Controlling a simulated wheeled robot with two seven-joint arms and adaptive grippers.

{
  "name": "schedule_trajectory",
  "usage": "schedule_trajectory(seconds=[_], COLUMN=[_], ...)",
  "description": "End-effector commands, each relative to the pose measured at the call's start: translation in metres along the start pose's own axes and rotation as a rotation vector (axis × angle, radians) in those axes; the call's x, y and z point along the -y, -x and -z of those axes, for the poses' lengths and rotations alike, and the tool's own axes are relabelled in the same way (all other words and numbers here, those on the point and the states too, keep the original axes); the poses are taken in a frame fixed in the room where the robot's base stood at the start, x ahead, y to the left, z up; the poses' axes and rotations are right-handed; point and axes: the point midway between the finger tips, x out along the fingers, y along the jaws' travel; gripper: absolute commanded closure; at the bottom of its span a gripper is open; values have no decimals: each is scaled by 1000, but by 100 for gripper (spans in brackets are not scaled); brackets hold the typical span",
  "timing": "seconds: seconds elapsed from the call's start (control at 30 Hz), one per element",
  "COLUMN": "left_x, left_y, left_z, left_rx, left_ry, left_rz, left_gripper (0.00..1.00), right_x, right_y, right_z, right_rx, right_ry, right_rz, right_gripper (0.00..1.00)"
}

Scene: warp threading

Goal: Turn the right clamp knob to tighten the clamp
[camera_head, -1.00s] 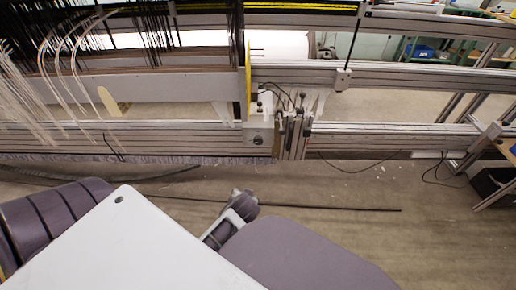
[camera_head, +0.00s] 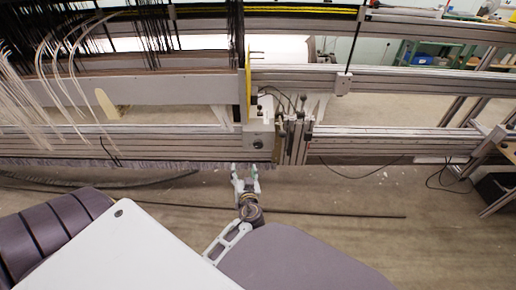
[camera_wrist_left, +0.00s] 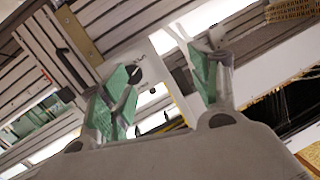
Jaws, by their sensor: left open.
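A pale grey clamp block (camera_head: 252,154) is fixed to the front of the loom's lower beam. A small dark round knob (camera_head: 257,143) sits on its face. My left gripper (camera_head: 244,170) is open and empty, just below the block, with its fingers pointing up towards it. In the left wrist view, the green-padded fingers of my left gripper (camera_wrist_left: 163,80) are spread apart. A dark round knob (camera_wrist_left: 134,74) on a pale plate shows beside the left finger, apart from the grip, though I cannot tell the depth. My right gripper is out of view.
Metal fittings and cables (camera_head: 297,135) stand just right of the block. The metal beam (camera_head: 380,143) runs across the front. White threads (camera_head: 20,95) hang at the left. A dark rod (camera_head: 340,213) lies on the floor, which is open in front.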

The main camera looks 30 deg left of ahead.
Motion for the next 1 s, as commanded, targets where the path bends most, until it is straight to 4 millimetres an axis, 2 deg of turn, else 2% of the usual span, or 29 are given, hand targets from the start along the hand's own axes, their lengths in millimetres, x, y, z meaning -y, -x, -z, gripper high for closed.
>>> schedule_trajectory(seconds=[0.3, 0.5, 1.0], left_x=[-36, -53, -56], left_y=[-7, -7, -7], left_z=[10, 10, 10], left_rx=[-159, -202, -210], left_ry=[9, 6, 6], left_rz=[-90, -139, -150], left_gripper=[38, 38, 38], right_x=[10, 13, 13], right_y=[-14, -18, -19], right_z=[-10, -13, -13], right_rx=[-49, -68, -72], right_ry=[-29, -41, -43], right_rz=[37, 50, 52], right_gripper=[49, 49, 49])
